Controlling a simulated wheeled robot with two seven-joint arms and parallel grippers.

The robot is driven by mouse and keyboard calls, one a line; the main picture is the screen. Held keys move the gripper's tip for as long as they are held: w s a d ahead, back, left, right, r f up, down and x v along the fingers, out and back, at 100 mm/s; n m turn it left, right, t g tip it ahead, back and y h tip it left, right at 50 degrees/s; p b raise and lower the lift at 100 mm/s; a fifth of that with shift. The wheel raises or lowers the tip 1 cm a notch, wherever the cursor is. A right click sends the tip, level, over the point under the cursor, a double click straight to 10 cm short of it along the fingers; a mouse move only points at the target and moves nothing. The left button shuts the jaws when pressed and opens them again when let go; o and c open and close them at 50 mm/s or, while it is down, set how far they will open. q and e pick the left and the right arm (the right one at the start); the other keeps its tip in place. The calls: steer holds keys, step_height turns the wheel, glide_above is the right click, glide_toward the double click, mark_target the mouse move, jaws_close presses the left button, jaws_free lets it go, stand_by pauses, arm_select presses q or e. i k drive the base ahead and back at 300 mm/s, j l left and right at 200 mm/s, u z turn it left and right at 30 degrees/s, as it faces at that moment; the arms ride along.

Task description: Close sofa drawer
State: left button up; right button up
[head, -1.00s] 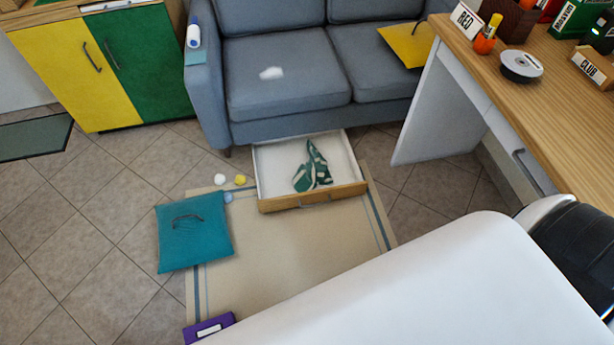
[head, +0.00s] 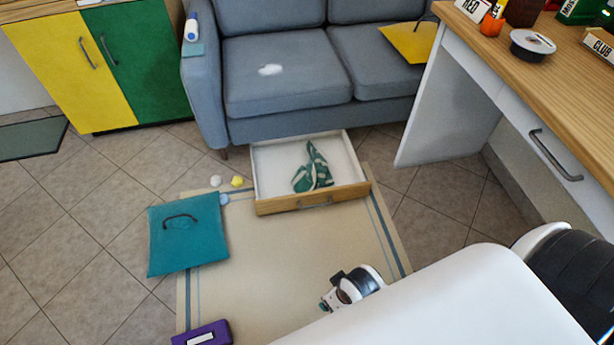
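The sofa drawer (head: 275,204) is pulled out from under the grey-blue sofa (head: 285,85). It has a wooden front with a handle (head: 315,202) and white inner walls. A green and white patterned cloth (head: 313,170) lies inside it. A small white and black end part of my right arm (head: 352,287) shows over the mat, in front of the drawer and apart from it. My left gripper is not in view.
A beige mat (head: 285,255) lies before the drawer. A wooden-topped desk (head: 520,75) stands at the right.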

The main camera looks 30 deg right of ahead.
mark_target(275, 162)
steer(key=i+l+z, duration=0.2)
steer(key=i, duration=0.2)
steer(key=i+l+z, duration=0.15)
steer(key=i, duration=0.3)
steer(key=i+l+z, duration=0.2)
steer(key=i, duration=0.2)
steer(key=j, duration=0.1)
